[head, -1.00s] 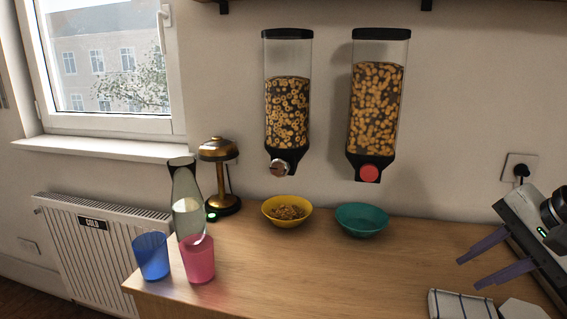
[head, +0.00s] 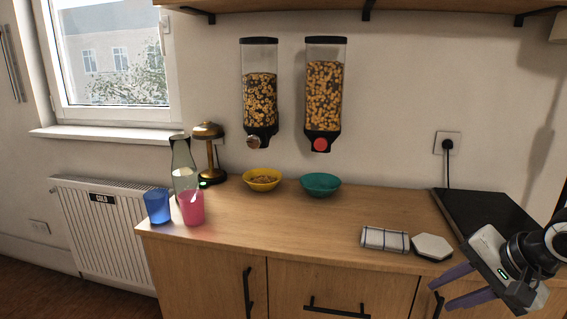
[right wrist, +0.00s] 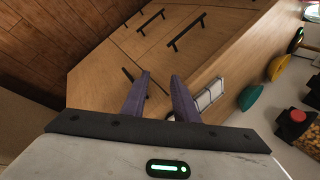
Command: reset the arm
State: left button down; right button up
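My right gripper (head: 444,290) is at the lower right of the head view, in front of the counter's front edge. Its two purple fingers are apart with nothing between them. In the right wrist view my right gripper (right wrist: 160,80) also shows open and empty, with cabinet fronts beyond the fingers. My left gripper is in neither view.
On the wooden counter (head: 270,215) stand a yellow bowl (head: 262,186) with cereal, a teal bowl (head: 320,190), a carafe (head: 183,165), a blue cup (head: 158,212) and a pink cup (head: 191,215). A folded cloth (head: 385,240) and a white hexagonal piece (head: 432,247) lie nearest my right gripper.

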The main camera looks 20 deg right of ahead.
jog(key=s+a+f+n+p, duration=0.1)
jog(key=s+a+f+n, duration=0.15)
jog(key=f, duration=0.75)
jog(key=s+a+f+n, duration=0.1)
jog(key=a+f+n, duration=0.3)
jog(key=f, duration=0.6)
jog(key=s+a+f+n, duration=0.2)
jog(key=s+a+n, duration=0.1)
jog(key=a, duration=0.4)
jog(key=s+a+f+n+t+p, duration=0.1)
jog(key=s+a+f+n, duration=0.2)
jog(key=a, duration=0.3)
jog(key=s+a+f+n+t+y, duration=0.1)
jog(key=s+a+f+n, duration=0.2)
jog(key=a, duration=0.4)
jog(key=shift+a+f+n, duration=0.25)
jog(key=shift+a+n, duration=0.05)
jog(key=shift+n, duration=0.05)
